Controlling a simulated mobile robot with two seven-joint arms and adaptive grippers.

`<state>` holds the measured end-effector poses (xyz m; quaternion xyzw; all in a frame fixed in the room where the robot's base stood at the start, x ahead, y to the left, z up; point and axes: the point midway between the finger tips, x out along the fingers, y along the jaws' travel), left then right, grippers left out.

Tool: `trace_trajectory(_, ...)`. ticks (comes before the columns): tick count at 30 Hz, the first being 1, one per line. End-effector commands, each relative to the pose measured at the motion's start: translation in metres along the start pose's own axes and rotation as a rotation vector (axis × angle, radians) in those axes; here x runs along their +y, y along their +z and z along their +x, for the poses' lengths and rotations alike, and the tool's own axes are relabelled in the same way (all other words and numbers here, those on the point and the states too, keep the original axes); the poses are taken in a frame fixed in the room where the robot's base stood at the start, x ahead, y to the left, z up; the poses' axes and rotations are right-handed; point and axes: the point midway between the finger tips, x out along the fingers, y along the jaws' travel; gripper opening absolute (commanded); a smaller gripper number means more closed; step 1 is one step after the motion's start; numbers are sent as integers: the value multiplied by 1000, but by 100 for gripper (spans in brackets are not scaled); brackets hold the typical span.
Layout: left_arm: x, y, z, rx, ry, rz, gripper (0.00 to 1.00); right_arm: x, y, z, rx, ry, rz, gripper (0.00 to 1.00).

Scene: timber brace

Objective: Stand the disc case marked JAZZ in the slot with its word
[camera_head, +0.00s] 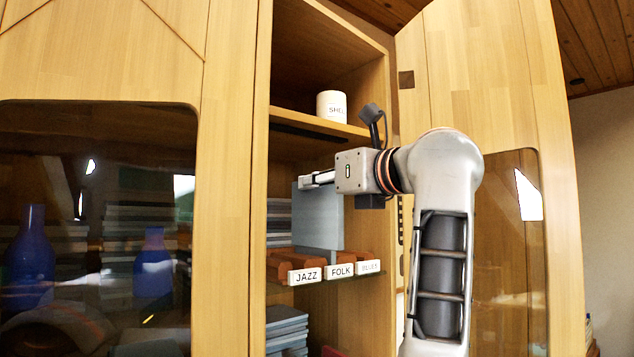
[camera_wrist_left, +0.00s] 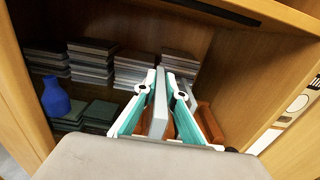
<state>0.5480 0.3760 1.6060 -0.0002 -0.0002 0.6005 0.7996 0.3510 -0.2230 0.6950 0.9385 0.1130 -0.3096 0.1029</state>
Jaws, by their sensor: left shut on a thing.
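A grey-blue disc case (camera_head: 320,222) is held upright in my left gripper (camera_head: 317,181), which is shut on its upper part. No word shows on the case from here. In the left wrist view the case (camera_wrist_left: 160,108) stands between the teal finger pads of the gripper (camera_wrist_left: 158,100). Its lower edge is close to the brown slotted rack (camera_head: 280,267), behind the JAZZ label (camera_head: 305,276) and FOLK label (camera_head: 340,271). I cannot tell whether its bottom is inside a slot. The BLUES label (camera_head: 369,267) is to the right. My right gripper is not in view.
The rack is on a shelf inside an open wooden cabinet. Stacks of cases (camera_wrist_left: 91,62) lie behind and a blue vase (camera_wrist_left: 55,97) stands at left. A white labelled cup (camera_head: 331,105) is on the shelf above. Cabinet side walls and an open door (camera_head: 480,60) bound the space.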

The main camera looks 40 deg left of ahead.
Motion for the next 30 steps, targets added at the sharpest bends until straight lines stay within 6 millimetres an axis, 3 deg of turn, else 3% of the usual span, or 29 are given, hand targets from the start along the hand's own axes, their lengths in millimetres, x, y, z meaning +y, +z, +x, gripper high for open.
trace_trajectory(30, 1, 0, 70, 0, 2, 1, 0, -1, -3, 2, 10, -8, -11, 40)
